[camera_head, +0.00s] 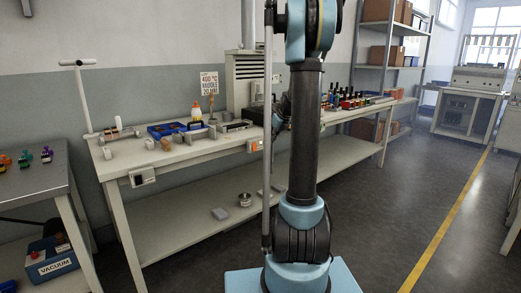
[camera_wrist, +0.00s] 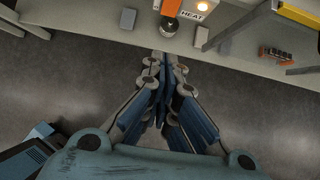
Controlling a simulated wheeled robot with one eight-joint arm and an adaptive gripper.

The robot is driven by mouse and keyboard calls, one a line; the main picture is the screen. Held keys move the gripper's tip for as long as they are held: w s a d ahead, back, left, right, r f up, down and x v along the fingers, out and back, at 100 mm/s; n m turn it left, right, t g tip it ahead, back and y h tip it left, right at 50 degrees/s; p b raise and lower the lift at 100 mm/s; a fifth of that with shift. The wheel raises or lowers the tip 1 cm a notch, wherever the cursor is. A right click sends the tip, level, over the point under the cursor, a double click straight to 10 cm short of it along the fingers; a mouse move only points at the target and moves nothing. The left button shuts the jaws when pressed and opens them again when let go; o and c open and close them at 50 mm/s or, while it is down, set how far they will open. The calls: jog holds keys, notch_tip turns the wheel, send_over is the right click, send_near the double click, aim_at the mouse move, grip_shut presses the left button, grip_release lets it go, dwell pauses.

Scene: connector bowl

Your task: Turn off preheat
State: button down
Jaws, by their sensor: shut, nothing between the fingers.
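A white panel marked HEAT (camera_wrist: 193,14) is at the top of the wrist view. It has an orange-red part (camera_wrist: 171,7) on its left and a bright, lit lamp (camera_wrist: 203,5) on its right. In the head view, a small white box with an orange part (camera_head: 254,145) sits on the bench's front edge and looks like the same panel, but its label is unreadable there. My gripper (camera_wrist: 165,58) is shut and empty, below the panel in the wrist picture and apart from it. In the head view my arm hides most of my gripper.
The long workbench (camera_head: 190,152) carries trays and small parts. Another switch box (camera_head: 142,176) is on its left front edge. A round metal bowl (camera_head: 244,199) and a grey block (camera_head: 219,213) lie on the lower shelf. Open floor (camera_head: 400,190) lies to the right.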

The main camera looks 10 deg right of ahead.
aim_at(254, 147)
jog(key=shift+f, duration=0.1)
jog(key=shift+w+a+r+x, duration=0.25)
jog(key=shift+w+x, duration=0.1)
jog(key=shift+x, duration=1.75)
jog(key=shift+w+a+r+x, duration=0.15)
jog(key=shift+w+r+x, duration=0.2)
jog(key=shift+x, duration=1.8)
jog(key=shift+w+a+r+x, duration=0.2)
jog(key=shift+w+x, duration=0.15)
jog(key=shift+x, duration=1.75)
jog(key=shift+w+a+f+t, duration=0.15)
jog(key=shift+w+f+t, duration=0.05)
jog(key=shift+t, duration=0.2)
jog(key=shift+r, duration=0.1)
